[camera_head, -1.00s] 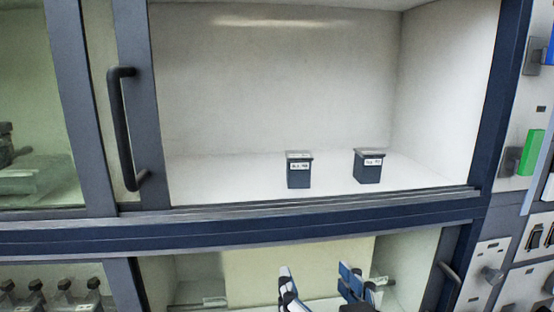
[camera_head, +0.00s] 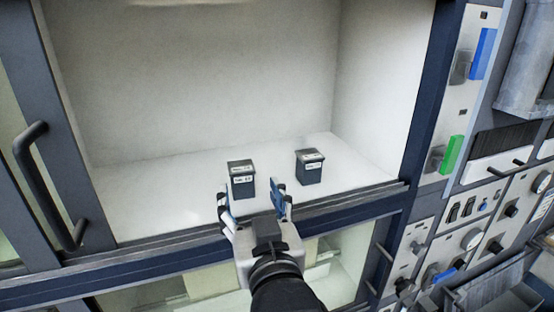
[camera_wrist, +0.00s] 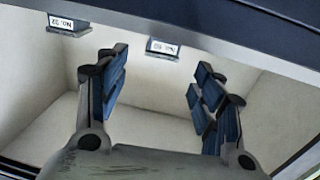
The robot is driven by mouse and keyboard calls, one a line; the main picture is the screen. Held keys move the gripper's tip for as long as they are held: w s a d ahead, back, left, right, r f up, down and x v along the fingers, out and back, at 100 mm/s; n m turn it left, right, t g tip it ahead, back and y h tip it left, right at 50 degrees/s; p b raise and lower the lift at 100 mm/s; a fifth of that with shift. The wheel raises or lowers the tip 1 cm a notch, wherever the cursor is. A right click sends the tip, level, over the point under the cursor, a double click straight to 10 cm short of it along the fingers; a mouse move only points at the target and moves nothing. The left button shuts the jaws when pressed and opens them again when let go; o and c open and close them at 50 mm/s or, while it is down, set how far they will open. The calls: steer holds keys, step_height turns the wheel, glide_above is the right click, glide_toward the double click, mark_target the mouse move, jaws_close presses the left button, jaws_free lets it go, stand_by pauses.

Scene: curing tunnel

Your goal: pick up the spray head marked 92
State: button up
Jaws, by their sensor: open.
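Two small dark box-shaped spray heads with white labels stand upright on the compartment floor. In the wrist view, which looks upside down, the left one's label (camera_wrist: 62,22) appears to read 92; this matches the right-hand spray head (camera_head: 309,168) in the head view. The other spray head (camera_head: 241,180) stands left of it, and its label (camera_wrist: 162,47) is too blurred to read surely. My gripper (camera_head: 250,192) is open and empty at the compartment's front edge, in front of the left spray head. In the wrist view, my fingers (camera_wrist: 158,75) show nothing held.
The compartment's front sill (camera_head: 340,208) runs below the spray heads. A frame with a dark handle (camera_head: 45,185) stands at left. A control panel with a green switch (camera_head: 451,155) is at right. Floor behind and left of the spray heads is clear.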

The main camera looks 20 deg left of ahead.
mark_target(243, 175)
steer(key=p+x, duration=0.2)
steer(key=x, duration=0.7)
steer(key=shift+a+f, duration=0.15)
steer(key=shift+a, duration=0.05)
steer(key=shift+d, duration=0.1)
steer(key=shift+s, duration=0.15)
steer(key=shift+c, duration=0.4)
steer(key=c, duration=1.2)
